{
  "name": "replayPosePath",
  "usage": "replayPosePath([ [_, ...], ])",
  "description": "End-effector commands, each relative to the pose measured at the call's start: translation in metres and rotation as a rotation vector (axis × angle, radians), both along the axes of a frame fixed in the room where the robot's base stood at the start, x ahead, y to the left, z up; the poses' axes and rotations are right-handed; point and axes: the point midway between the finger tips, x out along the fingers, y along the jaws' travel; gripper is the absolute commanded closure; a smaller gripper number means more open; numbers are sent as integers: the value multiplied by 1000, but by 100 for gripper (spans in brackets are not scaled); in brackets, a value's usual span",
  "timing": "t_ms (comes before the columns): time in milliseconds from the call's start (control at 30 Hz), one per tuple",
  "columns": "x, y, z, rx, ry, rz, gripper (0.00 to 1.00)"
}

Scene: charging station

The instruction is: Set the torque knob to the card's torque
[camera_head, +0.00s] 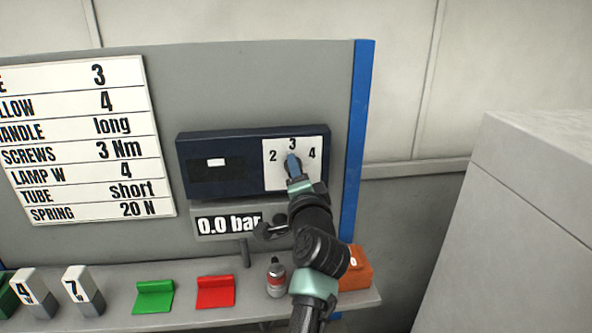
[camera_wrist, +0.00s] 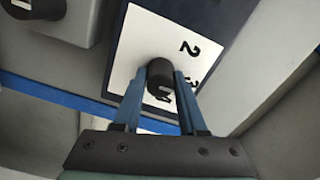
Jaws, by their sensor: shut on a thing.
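The torque knob (camera_wrist: 159,72) is a dark round knob on a white dial plate (camera_wrist: 130,50) with the numbers 2, 3 and 4. My gripper (camera_wrist: 161,80) has its blue fingers on either side of the knob, shut on it. In the head view, my gripper (camera_head: 293,166) covers the knob below the 3 on the dial plate (camera_head: 318,140).
The dial sits on a dark blue box (camera_head: 230,138) above a "0.0 bar" display (camera_head: 228,223). The shelf (camera_head: 190,318) below holds a green piece (camera_head: 153,296), a red piece (camera_head: 215,292), a small bottle (camera_head: 276,279) and an orange box (camera_head: 355,270). A blue post (camera_head: 357,140) stands right.

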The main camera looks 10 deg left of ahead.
Motion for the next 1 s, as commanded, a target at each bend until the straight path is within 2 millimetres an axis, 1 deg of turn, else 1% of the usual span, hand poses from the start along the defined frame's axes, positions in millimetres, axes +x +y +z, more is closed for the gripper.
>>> replayPosePath([
  [200, 0, 0, -1, 35, 16, 1, 100],
  [600, 0, 0, -1, 40, 18, 1, 100],
  [633, 0, 0, -1, 40, 18, 1, 57],
  [700, 0, 0, -1, 40, 18, 1, 45],
  [800, 0, 0, -1, 39, 18, 1, 29],
  [1000, 0, 0, -1, 39, 17, 0, 29],
])
